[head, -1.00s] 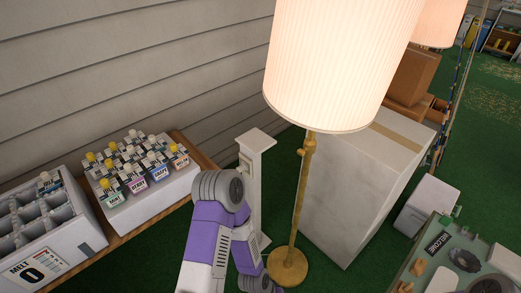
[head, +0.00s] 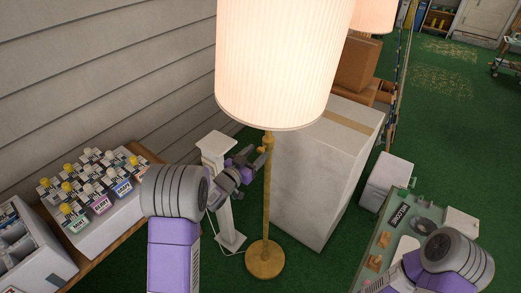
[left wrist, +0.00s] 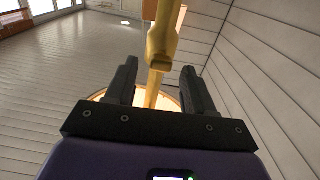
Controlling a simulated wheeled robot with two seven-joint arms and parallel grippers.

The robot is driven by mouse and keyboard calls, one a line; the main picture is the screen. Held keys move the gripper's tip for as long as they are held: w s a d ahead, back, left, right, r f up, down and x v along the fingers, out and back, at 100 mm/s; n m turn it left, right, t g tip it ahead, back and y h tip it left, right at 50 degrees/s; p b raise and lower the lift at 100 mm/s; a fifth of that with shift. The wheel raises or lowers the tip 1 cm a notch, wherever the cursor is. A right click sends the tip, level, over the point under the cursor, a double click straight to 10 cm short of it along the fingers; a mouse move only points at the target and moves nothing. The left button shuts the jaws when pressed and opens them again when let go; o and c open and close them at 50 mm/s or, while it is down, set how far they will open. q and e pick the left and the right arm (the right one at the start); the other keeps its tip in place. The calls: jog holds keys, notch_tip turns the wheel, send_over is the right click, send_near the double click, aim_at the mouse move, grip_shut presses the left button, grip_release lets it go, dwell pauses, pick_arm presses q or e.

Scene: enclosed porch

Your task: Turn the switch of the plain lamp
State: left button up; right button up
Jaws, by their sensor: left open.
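A lit floor lamp stands in the middle of the head view, with a ribbed cream shade (head: 280,65), a brass pole (head: 266,205) and a round brass base (head: 265,260). A small brass switch fitting (head: 267,141) sits on the pole just below the shade. My left gripper (head: 256,158) is open beside the pole, close to the fitting. In the left wrist view, brass lamp parts (left wrist: 160,45) show between the spread fingers of my left gripper (left wrist: 158,88); contact cannot be told. My right arm shows at lower right, but its gripper is out of view.
A white pedestal (head: 220,190) stands left of the pole, behind my left arm. A large pale box (head: 320,180) stands right of it. A second lit lamp (head: 374,14) is behind, near cardboard boxes (head: 357,65). A bottle crate (head: 125,208) sits on a shelf at left.

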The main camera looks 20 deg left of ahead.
aim_at(259, 151)
pick_arm(q)
jog(key=shift+x, duration=1.6)
jog(key=c, duration=1)
